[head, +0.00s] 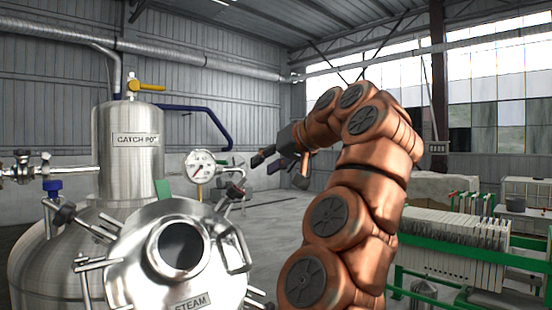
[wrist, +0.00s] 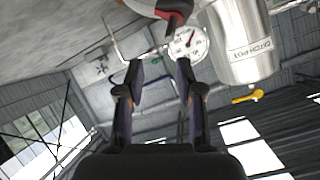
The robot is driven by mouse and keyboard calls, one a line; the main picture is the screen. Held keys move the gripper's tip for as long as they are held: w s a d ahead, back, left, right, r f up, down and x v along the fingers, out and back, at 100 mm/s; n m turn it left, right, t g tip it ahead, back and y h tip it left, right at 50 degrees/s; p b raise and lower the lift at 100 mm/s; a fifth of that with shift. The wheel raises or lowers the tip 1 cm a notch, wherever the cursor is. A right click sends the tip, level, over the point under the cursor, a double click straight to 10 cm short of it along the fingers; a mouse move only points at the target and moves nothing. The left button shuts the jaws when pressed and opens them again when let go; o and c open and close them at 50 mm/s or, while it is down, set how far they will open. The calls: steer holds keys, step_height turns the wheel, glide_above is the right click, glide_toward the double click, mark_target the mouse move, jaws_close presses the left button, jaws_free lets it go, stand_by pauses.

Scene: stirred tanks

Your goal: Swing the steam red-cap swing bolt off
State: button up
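The STEAM vessel lid (head: 152,285) is a round steel cover with a dark sight glass at the lower left of the head view. Several swing bolts stand around its rim. The one at its upper right has a dark knob with a reddish tint (head: 236,190). In the wrist view a red cap part (wrist: 176,24) shows at the top edge, beyond the fingertips and partly cut off. My gripper (head: 264,163) is open and empty, above and to the right of that knob. Its two spread fingers also show in the wrist view (wrist: 159,66), with nothing between them.
A pressure gauge (head: 200,167) stands close to the left of my gripper. The CATCH POT cylinder (head: 125,165) with a yellow handle (head: 150,87) rises behind the lid. A green-framed filter press (head: 455,245) is at right. Open floor lies behind my gripper.

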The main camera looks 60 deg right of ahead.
steer(key=shift+v, duration=1.6)
steer(key=shift+c, duration=0.3)
